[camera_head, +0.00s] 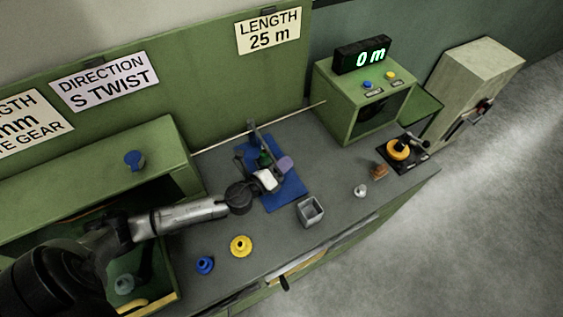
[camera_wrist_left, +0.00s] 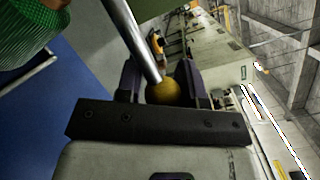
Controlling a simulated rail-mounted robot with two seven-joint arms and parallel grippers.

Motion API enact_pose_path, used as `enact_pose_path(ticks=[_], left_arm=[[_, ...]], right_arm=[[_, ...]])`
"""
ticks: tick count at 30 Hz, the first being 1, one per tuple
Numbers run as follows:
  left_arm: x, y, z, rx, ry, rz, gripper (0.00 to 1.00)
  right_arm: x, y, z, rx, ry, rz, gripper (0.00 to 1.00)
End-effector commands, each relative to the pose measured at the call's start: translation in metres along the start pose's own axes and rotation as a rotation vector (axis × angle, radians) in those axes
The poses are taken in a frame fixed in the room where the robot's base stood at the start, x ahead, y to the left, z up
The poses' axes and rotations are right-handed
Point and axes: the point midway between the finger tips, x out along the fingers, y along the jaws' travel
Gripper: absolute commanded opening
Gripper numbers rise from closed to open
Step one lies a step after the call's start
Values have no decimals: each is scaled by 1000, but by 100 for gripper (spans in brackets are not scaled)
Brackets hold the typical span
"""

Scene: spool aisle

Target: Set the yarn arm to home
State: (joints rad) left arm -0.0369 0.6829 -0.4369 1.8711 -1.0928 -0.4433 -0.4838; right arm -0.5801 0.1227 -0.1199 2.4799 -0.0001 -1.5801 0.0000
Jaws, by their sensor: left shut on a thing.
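My left gripper (camera_head: 284,165) is over the blue plate (camera_head: 284,199) in the middle of the bench, with its purple fingertips at the device there. In the left wrist view the two dark fingers (camera_wrist_left: 161,88) are shut around the yarn arm, a metal rod (camera_wrist_left: 130,35) with a yellowish ball knob (camera_wrist_left: 164,92) at its end. A green yarn spool (camera_wrist_left: 30,30) is beside the rod; in the head view it (camera_head: 264,158) is partly hidden by my gripper. A grey upright (camera_head: 254,136) stands behind it. My right gripper is not in view.
A grey open box (camera_head: 310,211) stands right of the plate. A yellow spool (camera_head: 240,246) and a blue spool (camera_head: 205,265) stand near the front edge. A green cabinet with a "0 m" display (camera_head: 362,55) is at the back right. A sign reads 25 m (camera_head: 269,32).

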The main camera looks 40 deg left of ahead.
Motion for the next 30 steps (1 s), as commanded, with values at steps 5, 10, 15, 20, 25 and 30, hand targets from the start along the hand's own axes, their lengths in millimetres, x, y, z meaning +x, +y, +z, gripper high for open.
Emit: enact_pose_path(ticks=[5,10,15,20,25,30], left_arm=[[1,-8,4,7,-5,-15,0],[2,-8,4,7,-6,-15,39],[1,-6,4,5,-6,-12,56],[1,-4,3,3,-4,-8,56],[-3,-3,1,1,-2,-5,56],[-23,-1,1,1,0,-3,56]], right_arm=[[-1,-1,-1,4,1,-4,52],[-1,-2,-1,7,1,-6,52],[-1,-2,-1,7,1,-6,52],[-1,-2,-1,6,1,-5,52],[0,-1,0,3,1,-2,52],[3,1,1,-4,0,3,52]])
